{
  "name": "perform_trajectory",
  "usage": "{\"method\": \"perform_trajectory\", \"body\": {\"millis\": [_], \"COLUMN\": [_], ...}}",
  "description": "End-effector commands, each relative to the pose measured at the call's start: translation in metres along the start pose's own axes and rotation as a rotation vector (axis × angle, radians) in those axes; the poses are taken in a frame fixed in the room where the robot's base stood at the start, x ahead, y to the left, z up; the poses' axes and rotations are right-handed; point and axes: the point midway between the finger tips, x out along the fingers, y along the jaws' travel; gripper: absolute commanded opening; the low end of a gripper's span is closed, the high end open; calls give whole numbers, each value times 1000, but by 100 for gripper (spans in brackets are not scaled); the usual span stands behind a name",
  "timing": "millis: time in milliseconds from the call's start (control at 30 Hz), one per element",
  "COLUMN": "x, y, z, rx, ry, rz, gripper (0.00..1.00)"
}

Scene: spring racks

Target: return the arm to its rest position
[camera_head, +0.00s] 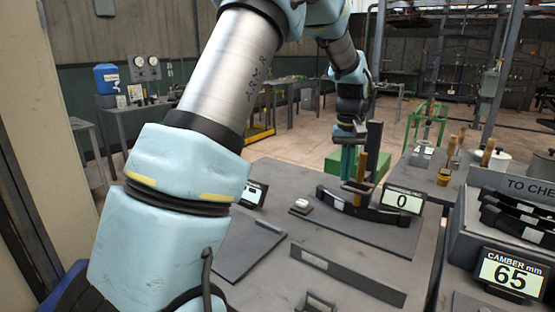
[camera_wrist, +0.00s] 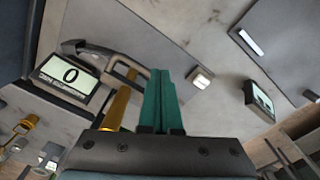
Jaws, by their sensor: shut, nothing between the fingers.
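My arm reaches forward over the grey bench (camera_head: 275,175), with its upper links filling the left and top of the head view. My gripper (camera_head: 347,166) is above the far part of the bench, pointing down. In the wrist view its green fingers (camera_wrist: 158,102) are together with nothing between them. A brass-coloured upright handle (camera_head: 361,167) stands just right of the fingers; it also shows close to their left in the wrist view (camera_wrist: 120,103). I cannot tell whether they touch.
Below the gripper lie a dark curved bar (camera_head: 375,212) and a display reading 0 (camera_head: 404,200). A small white button (camera_head: 303,202) is to the left. At right stand a rack of dark bars (camera_head: 520,222) and a camber display reading 65 (camera_head: 507,275). A flat bar (camera_head: 345,272) lies nearer.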

Motion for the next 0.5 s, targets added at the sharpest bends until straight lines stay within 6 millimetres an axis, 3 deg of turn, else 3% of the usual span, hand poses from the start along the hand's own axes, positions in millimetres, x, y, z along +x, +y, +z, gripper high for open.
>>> {"method": "perform_trajectory", "body": {"millis": [33,100,167,300,400,500], "x": [-2,-1,1,9,16,22], "y": [-33,-78,-117,-194,-233,-256], "z": [6,20,38,92,133,167], "rx": [-17,-26,-35,-52,-64,-70], "ry": [8,23,38,76,98,113], "rz": [1,5,8,8,4,-2], "gripper": [0,0,0,0,0,0]}}
